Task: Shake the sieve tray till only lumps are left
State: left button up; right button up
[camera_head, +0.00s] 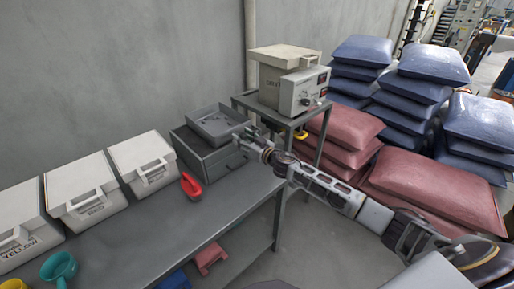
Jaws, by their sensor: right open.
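The sieve tray (208,122) looks like a shallow grey square tray, lying on top of a grey box (213,160) at the far end of the bench. Its mesh and whatever it holds are too small to make out, so I cannot tell powder from lumps. My right arm comes in from the right, and my right gripper (243,138) is open at the tray's right edge. I cannot tell if the fingers touch the tray or straddle its rim. My left gripper is not in view.
A grey bench (150,237) carries white lidded bins (80,190), a red scoop (191,186) and a teal scoop (59,267). A stand at right holds a beige machine (285,80). Red sacks (425,190) and blue sacks (365,52) are stacked behind my right arm.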

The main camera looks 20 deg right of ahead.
jog(key=v, duration=1.1)
jog(key=shift+s, duration=0.25)
dwell(0.6)
dwell(0.5)
dwell(0.6)
